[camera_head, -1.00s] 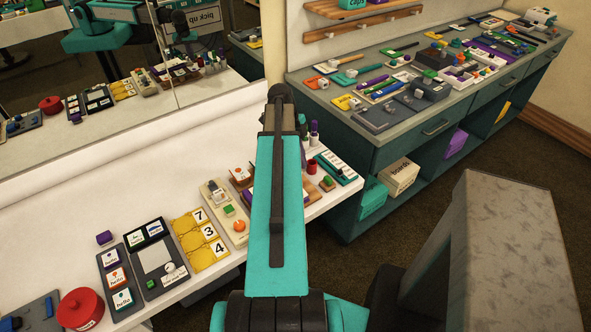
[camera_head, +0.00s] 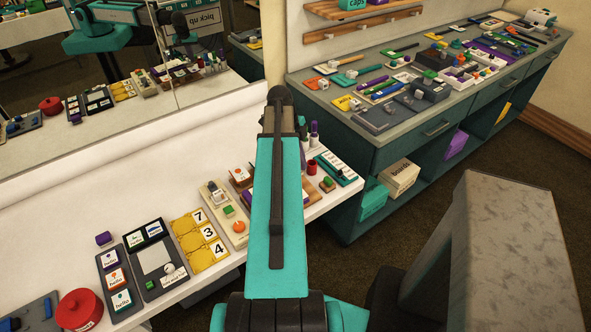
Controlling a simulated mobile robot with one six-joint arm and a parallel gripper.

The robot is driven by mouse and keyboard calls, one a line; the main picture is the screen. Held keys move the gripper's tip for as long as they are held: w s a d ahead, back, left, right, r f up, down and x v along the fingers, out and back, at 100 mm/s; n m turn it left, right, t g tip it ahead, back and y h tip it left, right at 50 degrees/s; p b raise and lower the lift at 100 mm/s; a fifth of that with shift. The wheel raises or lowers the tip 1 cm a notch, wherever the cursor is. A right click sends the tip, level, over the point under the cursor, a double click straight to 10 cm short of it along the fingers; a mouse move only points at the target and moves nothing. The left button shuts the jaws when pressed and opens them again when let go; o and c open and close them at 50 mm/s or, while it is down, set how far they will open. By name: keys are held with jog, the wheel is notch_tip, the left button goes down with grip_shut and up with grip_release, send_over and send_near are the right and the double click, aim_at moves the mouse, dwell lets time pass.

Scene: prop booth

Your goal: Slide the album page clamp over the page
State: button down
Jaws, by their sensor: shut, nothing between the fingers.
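A dark board (camera_head: 136,273) lies on the white table at the lower left. It carries a pale page-like panel (camera_head: 154,257), a dark strip with small pictures (camera_head: 144,233) across its far end, and a small green block (camera_head: 150,285) at its near left. I cannot tell for certain which part is the album page clamp. My teal arm rises through the middle of the picture. My gripper does not show; the arm hides it or it is out of the picture.
A three-card board (camera_head: 108,257) and a red lidded pot (camera_head: 79,309) are left of the dark board. A yellow number board (camera_head: 180,229) and a beige board (camera_head: 208,191) are right of it. A mirror (camera_head: 82,85) stands behind. The table's back left is clear.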

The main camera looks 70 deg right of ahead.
jog(key=shift+w+a+f, duration=0.15)
jog(key=shift+w+a, duration=0.25)
jog(key=shift+a, duration=0.25)
jog(key=shift+w+a+f, duration=0.2)
jog(key=shift+w+a, duration=0.15)
jog(key=shift+a, duration=0.25)
jog(key=shift+w+a+f, duration=0.15)
jog(key=shift+w+a, duration=0.25)
jog(key=shift+a, duration=0.25)
dwell(1.3)
jog(key=shift+r, duration=0.1)
jog(key=shift+d+r+p, duration=0.25)
jog(key=shift+r+p, duration=0.25)
jog(key=shift+s+p+v, duration=0.15)
jog(key=shift+p+v, duration=0.2)
jog(key=shift+v, duration=0.35)
jog(key=shift+s+p+v, duration=0.15)
jog(key=shift+p+v, duration=0.2)
jog(key=shift+v, duration=0.35)
jog(key=shift+d+r, duration=0.1)
jog(key=shift+r, duration=0.35)
jog(key=shift+a+r+p, duration=0.35)
jog(key=shift+r, duration=0.2)
jog(key=shift+d+r, duration=0.1)
jog(key=shift+d, duration=0.25)
jog(key=shift+s+a+r+p, duration=0.1)
jog(key=shift+r+p, duration=0.2)
jog(key=shift+r, duration=0.05)
